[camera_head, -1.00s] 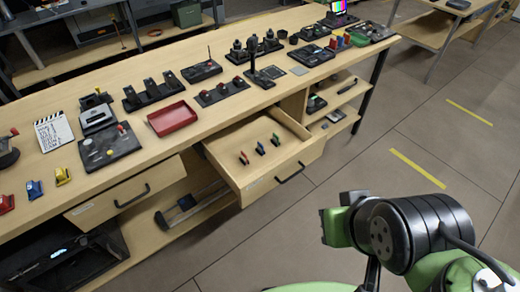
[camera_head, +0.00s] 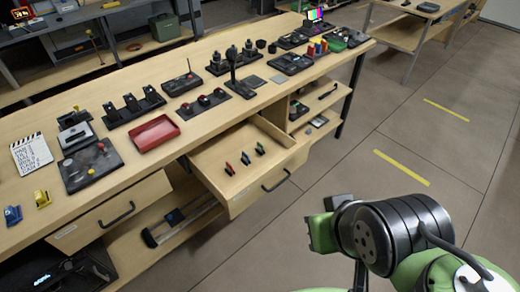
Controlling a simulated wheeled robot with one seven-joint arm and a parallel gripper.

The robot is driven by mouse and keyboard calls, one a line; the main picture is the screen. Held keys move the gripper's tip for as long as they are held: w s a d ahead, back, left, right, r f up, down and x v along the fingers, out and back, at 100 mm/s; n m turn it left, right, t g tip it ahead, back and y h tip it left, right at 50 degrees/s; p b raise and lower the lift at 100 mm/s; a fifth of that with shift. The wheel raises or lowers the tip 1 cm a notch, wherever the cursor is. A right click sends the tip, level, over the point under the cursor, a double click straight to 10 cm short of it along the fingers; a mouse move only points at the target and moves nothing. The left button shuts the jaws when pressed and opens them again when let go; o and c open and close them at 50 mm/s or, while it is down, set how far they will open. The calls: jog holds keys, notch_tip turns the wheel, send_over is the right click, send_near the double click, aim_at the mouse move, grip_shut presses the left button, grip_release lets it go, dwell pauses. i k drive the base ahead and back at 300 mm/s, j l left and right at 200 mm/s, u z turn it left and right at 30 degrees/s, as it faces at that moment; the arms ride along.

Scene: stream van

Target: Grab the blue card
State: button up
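No flat blue card is clear to me. A small blue upright piece (camera_head: 245,158) stands between a red piece (camera_head: 229,168) and a green-and-red piece (camera_head: 260,149) in the open drawer (camera_head: 226,203). Another small blue object (camera_head: 12,215) sits on the bench at the left edge, next to a yellow one (camera_head: 42,199). They are too small to tell whether any is a card. My arm's green and black links show at the lower right, apart from the drawer. My gripper's fingers do not show.
The long wooden bench (camera_head: 205,120) carries a red tray (camera_head: 155,134), a clapperboard (camera_head: 31,152), black button boxes and joysticks. Shelves lie under the bench. The floor (camera_head: 400,140) to the right is clear, with yellow strips.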

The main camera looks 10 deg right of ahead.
aim_at(245, 157)
jog(key=i+u, duration=0.15)
jog(key=u, duration=0.3)
jog(key=i+u, duration=0.15)
jog(key=u, duration=0.3)
jog(key=i+l+u, duration=0.1)
jog(key=u, duration=0.3)
jog(key=i+l+u, duration=0.1)
jog(key=u, duration=0.35)
jog(key=l+u, duration=0.25)
jog(key=u, duration=0.2)
jog(key=i+l+u, duration=0.1)
jog(key=l+u, duration=0.15)
jog(key=u, duration=0.2)
jog(key=l+u, duration=0.2)
jog(key=u, duration=0.2)
